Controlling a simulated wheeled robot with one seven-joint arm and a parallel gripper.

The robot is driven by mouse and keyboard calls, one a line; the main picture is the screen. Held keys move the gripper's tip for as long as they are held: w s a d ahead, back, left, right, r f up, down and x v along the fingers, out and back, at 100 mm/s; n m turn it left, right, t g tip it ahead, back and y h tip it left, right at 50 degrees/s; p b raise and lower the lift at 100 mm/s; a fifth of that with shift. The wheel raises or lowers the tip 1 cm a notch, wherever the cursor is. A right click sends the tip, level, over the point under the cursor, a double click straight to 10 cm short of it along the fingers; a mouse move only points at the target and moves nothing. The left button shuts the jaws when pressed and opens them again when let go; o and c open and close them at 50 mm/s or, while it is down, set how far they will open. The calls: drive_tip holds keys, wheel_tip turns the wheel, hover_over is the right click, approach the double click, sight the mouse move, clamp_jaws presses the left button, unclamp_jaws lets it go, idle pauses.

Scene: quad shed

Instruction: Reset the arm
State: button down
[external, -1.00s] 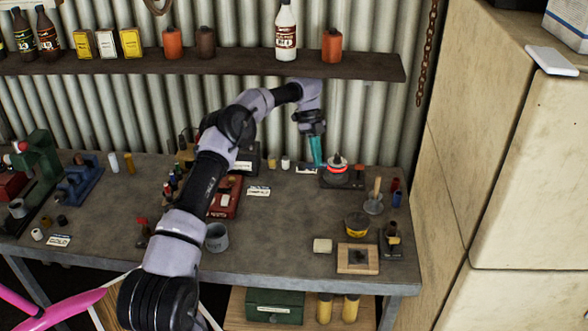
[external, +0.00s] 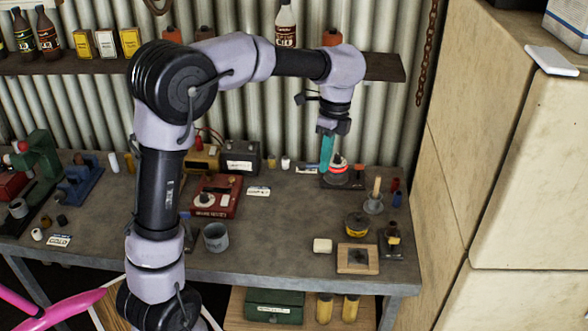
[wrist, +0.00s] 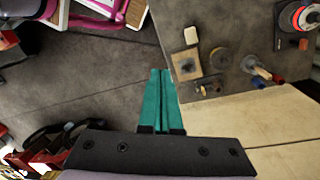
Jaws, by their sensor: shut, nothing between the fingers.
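My gripper (external: 326,153) has teal fingers, pressed together with nothing between them. In the external view it hangs fingers down above the workbench, in front of the device with a glowing red ring (external: 337,170); how far apart they are is hard to tell. My arm rises from the lower left, bends at a high elbow and reaches right. In the wrist view the closed fingers (wrist: 157,75) point up the picture, over the floor beside the bench edge.
The workbench (external: 285,235) holds a red device (external: 217,195), a grey cup (external: 216,237), a yellow tin (external: 356,224), a wooden tray (external: 358,270) and several small items. A shelf (external: 385,67) with bottles hangs behind. A tall pale block (external: 490,150) stands at right.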

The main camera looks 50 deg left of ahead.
drive_tip(key=s+r+n+t+y, duration=0.2)
drive_tip(key=s+n+t, duration=0.7)
drive_tip(key=s, duration=1.3)
wheel_tip(320, 180, up, 2)
drive_tip(key=shift+s+d+r+n, duration=0.15)
drive_tip(key=shift+s+d+n, duration=0.25)
drive_tip(key=shift+n, duration=0.1)
drive_tip(key=shift+w, duration=0.15)
idle(0.9)
